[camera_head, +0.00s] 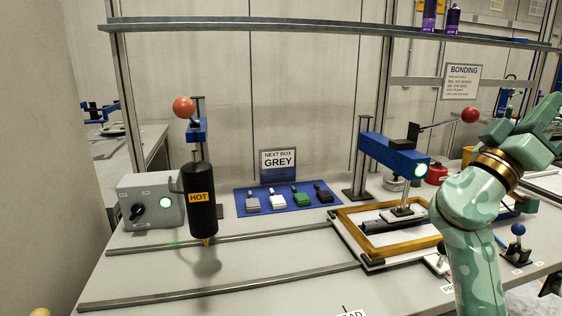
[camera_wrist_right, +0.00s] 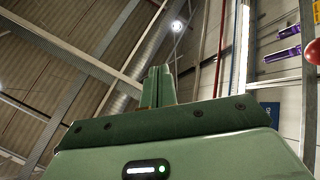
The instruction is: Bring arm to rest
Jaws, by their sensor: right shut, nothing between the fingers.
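My right arm, pale green with a gold ring at the wrist, rises at the right of the head view. My right gripper (camera_head: 545,108) is raised at the right edge, in front of the bench's right part, and partly cut off. In the right wrist view its two fingers (camera_wrist_right: 158,74) are together, with nothing between them, and point up toward the ceiling. My left gripper is not in view.
A blue press (camera_head: 390,153) with a red ball handle (camera_head: 470,115) stands just left of my gripper. A wooden frame (camera_head: 352,237) lies under it. A black HOT tool (camera_head: 200,200) and grey control box (camera_head: 150,202) stand left. A shelf (camera_head: 300,27) spans above.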

